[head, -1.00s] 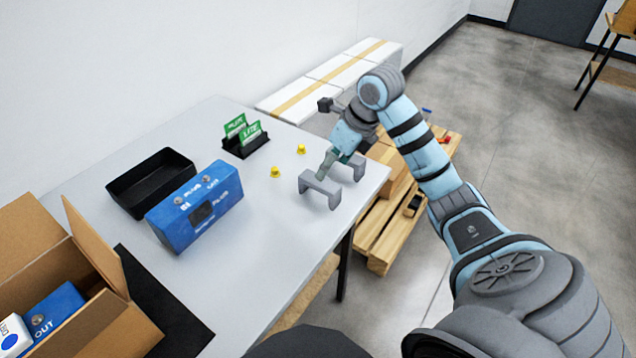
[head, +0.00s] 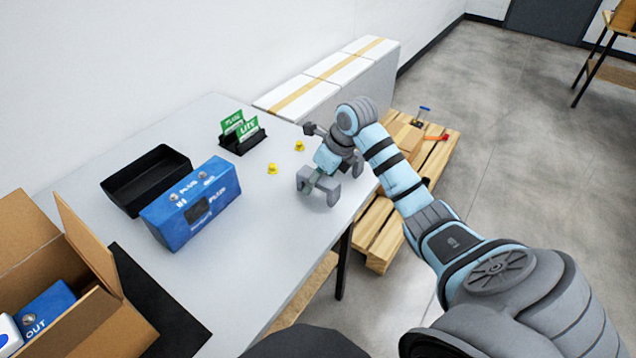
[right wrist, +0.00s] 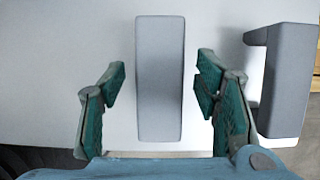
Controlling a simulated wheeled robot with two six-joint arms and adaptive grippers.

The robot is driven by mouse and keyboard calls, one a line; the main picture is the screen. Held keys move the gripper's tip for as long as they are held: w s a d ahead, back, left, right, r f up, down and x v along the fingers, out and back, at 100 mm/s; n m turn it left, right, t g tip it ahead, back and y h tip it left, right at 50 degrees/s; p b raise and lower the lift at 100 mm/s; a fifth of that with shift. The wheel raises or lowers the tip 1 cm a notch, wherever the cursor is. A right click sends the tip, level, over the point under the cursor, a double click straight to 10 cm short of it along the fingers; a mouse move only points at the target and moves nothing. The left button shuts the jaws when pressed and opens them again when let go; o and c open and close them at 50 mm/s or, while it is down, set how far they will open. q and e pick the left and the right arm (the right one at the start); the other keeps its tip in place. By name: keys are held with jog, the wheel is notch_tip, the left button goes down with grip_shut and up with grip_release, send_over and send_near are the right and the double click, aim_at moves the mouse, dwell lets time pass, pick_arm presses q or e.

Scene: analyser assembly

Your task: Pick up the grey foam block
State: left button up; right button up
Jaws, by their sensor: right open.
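A grey foam block (head: 331,189), shaped like a low arch, stands near the table's right edge. In the right wrist view, the grey foam block (right wrist: 160,80) is a plain upright rectangle centred between my fingers. My right gripper (head: 316,178) is low over this block and partly hides it. In the right wrist view, my right gripper (right wrist: 161,82) is open, with a green finger on each side and a visible gap to the block. A second grey piece (right wrist: 290,80) stands to the right, outside the fingers. My left gripper is out of view.
Two small yellow parts (head: 272,169) and a black holder with green cards (head: 240,143) lie left of the gripper. A blue unit (head: 192,204), a black tray (head: 117,190) and a cardboard box (head: 102,325) are further left. The table's front middle is clear.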

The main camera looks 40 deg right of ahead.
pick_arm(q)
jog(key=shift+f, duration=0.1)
pick_arm(e)
jog(key=shift+f, duration=0.15)
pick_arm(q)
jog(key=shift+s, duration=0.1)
pick_arm(e)
jog(key=c, duration=1)
jog(key=shift+c, duration=0.2)
pick_arm(q)
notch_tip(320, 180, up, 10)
jog(key=p, duration=1)
pick_arm(e)
notch_tip(320, 180, up, 21)
jog(key=shift+f, duration=0.15)
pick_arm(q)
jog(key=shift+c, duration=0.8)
pick_arm(e)
jog(key=shift+f, duration=0.1)
